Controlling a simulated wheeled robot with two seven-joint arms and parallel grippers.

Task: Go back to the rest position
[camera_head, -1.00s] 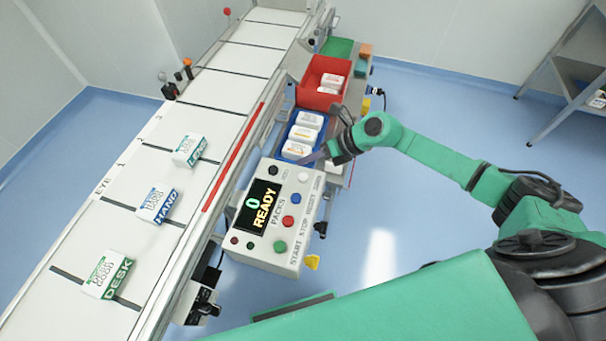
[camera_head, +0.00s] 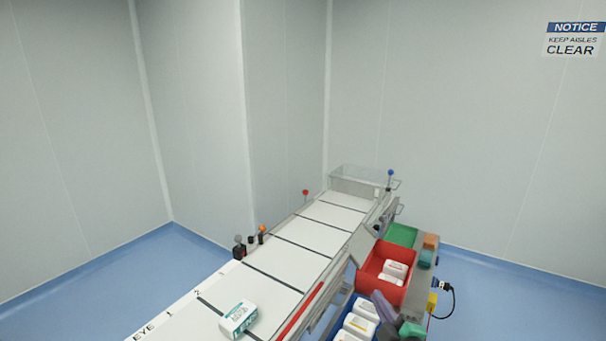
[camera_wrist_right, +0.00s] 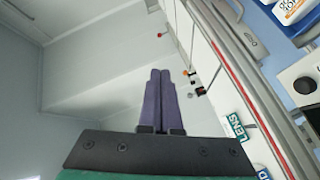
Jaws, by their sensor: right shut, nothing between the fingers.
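The rest of my right arm is mostly out of the head view. My left gripper is not in view.
A white conveyor (camera_head: 290,262) carries a LENS pack (camera_head: 238,317). Beside it stand a red bin (camera_head: 372,280) with white packs, the blue bin with packs, and a green tray (camera_head: 401,235). Blue floor (camera_head: 500,300) is clear at right.

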